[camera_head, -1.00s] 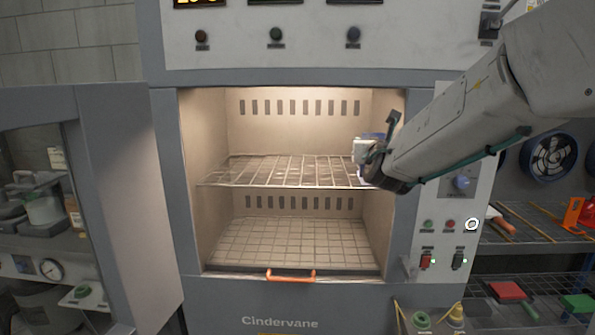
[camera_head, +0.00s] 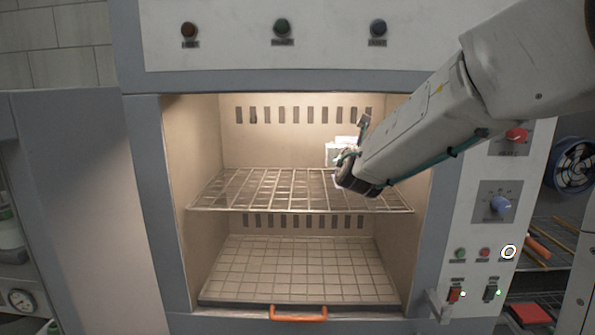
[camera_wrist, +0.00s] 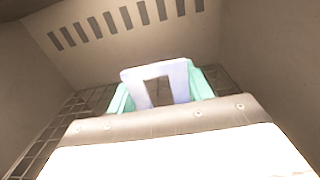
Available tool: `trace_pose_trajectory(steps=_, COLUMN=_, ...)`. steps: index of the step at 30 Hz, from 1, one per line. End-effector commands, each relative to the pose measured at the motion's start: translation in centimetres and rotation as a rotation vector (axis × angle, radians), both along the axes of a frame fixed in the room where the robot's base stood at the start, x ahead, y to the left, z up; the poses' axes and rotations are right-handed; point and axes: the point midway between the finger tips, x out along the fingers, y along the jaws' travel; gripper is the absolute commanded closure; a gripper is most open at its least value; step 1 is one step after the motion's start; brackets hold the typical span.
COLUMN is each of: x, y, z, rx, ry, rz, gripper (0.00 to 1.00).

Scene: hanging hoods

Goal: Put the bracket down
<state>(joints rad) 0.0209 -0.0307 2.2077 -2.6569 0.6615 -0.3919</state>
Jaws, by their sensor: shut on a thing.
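The bracket (camera_wrist: 181,70) is a pale, whitish-lavender piece with a rectangular opening. In the wrist view it sits between the green fingers of my gripper (camera_wrist: 160,92), which is shut on it. In the head view my gripper (camera_head: 345,158) reaches into the lit oven chamber, above the right part of the upper wire rack (camera_head: 260,190). The bracket is mostly hidden there behind my wrist. I cannot tell whether it touches the rack.
The visible part of the upper rack to the left is empty. The gridded chamber floor (camera_head: 300,270) below is bare. An orange handle (camera_head: 298,314) is at the front sill. The grey door (camera_head: 85,200) stands open on the left. The control panel (camera_head: 495,215) is on the right.

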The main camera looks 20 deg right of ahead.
Motion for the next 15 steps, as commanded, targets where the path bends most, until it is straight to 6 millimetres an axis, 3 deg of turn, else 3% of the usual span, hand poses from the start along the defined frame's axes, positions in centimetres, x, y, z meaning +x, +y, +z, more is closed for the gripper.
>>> trace_pose_trajectory(steps=9, x=5.0, y=6.5, z=-0.8, rx=0.001, ry=-0.001, rz=-0.004, gripper=1.00)
trace_pose_trajectory(steps=15, x=7.0, y=9.5, z=-1.1, rx=-0.001, ry=-0.003, rz=-0.004, gripper=1.00)
